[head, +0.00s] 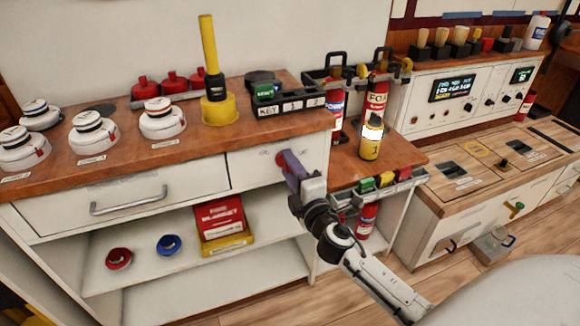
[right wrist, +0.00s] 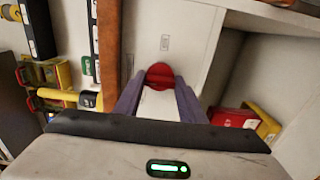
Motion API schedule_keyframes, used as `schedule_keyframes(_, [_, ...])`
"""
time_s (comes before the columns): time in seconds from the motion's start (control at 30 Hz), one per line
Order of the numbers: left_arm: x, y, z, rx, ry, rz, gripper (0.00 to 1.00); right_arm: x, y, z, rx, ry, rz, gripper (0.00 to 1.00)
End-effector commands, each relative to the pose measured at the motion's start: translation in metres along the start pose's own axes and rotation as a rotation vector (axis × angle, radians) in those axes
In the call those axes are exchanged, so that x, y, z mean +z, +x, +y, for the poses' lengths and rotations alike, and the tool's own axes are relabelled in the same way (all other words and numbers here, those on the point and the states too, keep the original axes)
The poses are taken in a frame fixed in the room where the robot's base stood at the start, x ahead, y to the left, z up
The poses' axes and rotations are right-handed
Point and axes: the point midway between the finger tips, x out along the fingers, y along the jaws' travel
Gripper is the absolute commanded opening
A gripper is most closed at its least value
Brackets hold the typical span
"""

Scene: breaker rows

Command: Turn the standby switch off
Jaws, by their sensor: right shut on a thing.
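A red round switch (right wrist: 160,73) sits on the white front panel of the counter, with a small label beside it that I cannot read. In the head view only a bit of the red switch (head: 281,158) shows behind my fingers. My right gripper (head: 288,163) reaches the panel with its purple fingers. In the right wrist view the fingers of my right gripper (right wrist: 159,100) stand on both sides of the switch's handle, shut on it. The switch's exact angle is hard to tell. My left gripper is not in view.
A drawer with a metal handle (head: 129,201) is left of the switch. An open shelf below holds a red box (head: 220,214) and red and blue rings. The wooden counter (head: 190,150) carries round white devices and a key rack (head: 290,106). Extinguishers (head: 375,105) stand to the right.

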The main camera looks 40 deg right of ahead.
Motion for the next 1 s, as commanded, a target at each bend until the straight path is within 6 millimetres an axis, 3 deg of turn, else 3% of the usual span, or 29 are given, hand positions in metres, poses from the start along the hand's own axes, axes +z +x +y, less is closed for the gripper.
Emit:
schedule_keyframes(0.53, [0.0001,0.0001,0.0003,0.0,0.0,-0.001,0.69,-0.0011,0.0,0.0002,0.001,-0.027,0.003,0.14])
schedule_keyframes(0.57, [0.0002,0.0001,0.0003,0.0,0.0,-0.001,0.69,-0.0011,0.0,0.0002,0.001,-0.027,0.003,0.4])
schedule_keyframes(0.67, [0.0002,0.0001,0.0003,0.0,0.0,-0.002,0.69,-0.0009,0.0,0.0001,0.001,-0.026,0.002,0.55])
schedule_keyframes(1.0, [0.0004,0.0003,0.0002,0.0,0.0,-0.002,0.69,-0.0005,-0.0041,-0.0008,-0.001,-0.024,0.001,0.55])
